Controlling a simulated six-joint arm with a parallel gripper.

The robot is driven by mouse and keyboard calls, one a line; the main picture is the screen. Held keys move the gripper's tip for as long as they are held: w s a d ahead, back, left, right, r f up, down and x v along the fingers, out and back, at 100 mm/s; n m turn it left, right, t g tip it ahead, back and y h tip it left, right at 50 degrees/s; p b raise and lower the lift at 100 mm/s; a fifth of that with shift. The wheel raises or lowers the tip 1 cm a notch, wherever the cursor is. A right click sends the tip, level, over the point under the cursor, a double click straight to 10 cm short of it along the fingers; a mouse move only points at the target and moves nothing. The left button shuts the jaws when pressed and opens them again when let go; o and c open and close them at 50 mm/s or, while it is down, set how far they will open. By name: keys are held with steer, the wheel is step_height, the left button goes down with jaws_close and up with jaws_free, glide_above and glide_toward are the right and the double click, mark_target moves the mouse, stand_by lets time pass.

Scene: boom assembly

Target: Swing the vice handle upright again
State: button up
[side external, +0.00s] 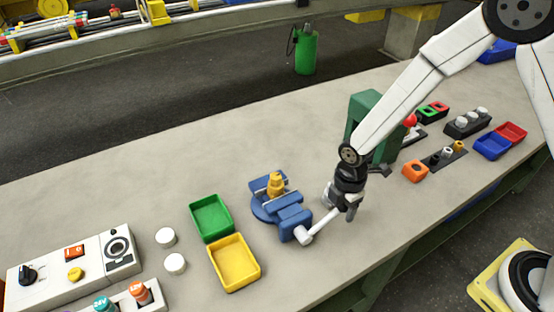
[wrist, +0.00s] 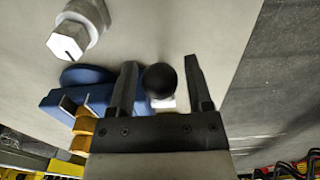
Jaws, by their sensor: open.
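The blue vice (side external: 290,215) stands on the bench with a gold part in its jaws (side external: 276,184). Its pale handle (side external: 322,224) lies slanted low, running from a white end piece at the vice's front up to the right toward my gripper (side external: 346,208). In the wrist view, a black ball knob (wrist: 161,79) sits between the two spread fingers of my gripper (wrist: 160,66), with a gap on each side. The blue vice (wrist: 78,92) is left of the fingers there. My gripper hides the handle's far end in the side view.
A silver piece (wrist: 78,32) shows at the wrist view's upper left. Green (side external: 211,217) and yellow (side external: 234,262) trays stand left of the vice. A green stand (side external: 364,118) is behind my gripper. Small parts (side external: 445,156) lie right. The bench behind the vice is clear.

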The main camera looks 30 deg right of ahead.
mark_target(332, 213)
steer(key=c, duration=0.7)
steer(key=shift+o, duration=0.2)
steer(key=shift+a+r, duration=0.75)
steer(key=shift+r, duration=0.35)
steer(key=shift+a+r, duration=0.75)
steer(key=shift+r, duration=0.05)
steer(key=o, duration=0.7)
steer(key=shift+c, duration=0.2)
